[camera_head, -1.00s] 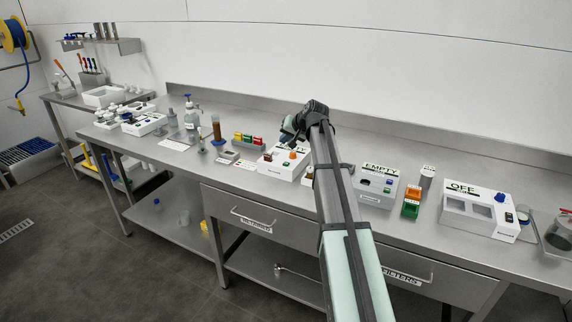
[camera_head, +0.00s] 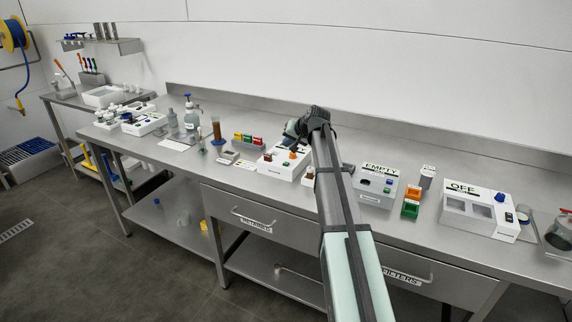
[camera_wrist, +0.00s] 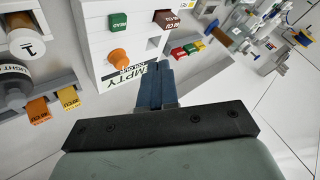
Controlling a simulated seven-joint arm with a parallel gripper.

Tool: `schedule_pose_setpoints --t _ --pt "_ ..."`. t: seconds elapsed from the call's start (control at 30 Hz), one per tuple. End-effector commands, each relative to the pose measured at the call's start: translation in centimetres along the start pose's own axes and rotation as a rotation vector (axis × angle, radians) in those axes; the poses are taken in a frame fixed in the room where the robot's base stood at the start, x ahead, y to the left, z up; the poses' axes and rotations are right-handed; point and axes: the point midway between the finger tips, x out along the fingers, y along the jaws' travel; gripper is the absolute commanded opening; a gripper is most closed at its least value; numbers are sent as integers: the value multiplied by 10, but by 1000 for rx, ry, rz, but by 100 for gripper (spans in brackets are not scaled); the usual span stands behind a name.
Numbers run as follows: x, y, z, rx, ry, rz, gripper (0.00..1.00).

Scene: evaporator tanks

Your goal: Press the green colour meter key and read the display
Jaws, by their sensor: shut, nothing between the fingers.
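The colour meter is a white box (camera_wrist: 90,45) in the upper left of the wrist view; it also shows in the head view (camera_head: 272,164), partly behind my gripper. Its green key (camera_wrist: 117,22) is on the top face, beyond an orange knob (camera_wrist: 118,57). The display (camera_wrist: 125,76) shows "EMPTY", its first letter cut off or unclear. A dark red block (camera_wrist: 165,18) sits at the box's far corner. My gripper (camera_wrist: 158,72) is shut and empty, its blue fingertips beside the display and apart from the green key. In the head view the key is hard to make out.
Green, red and yellow blocks (camera_wrist: 186,49) stand in a rack beyond the meter. In the head view another box reading "EMPTY" (camera_head: 378,185) and one reading "OFF" (camera_head: 468,208) stand right.

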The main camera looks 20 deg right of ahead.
Motion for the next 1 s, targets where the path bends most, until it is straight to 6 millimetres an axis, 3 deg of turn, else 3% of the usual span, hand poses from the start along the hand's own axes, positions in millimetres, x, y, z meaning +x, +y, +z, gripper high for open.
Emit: schedule_pose_setpoints --t 0.5,1.0 --pt "35 26 26 0 0 0 0" --pt "38 28 28 0 0 0 0"
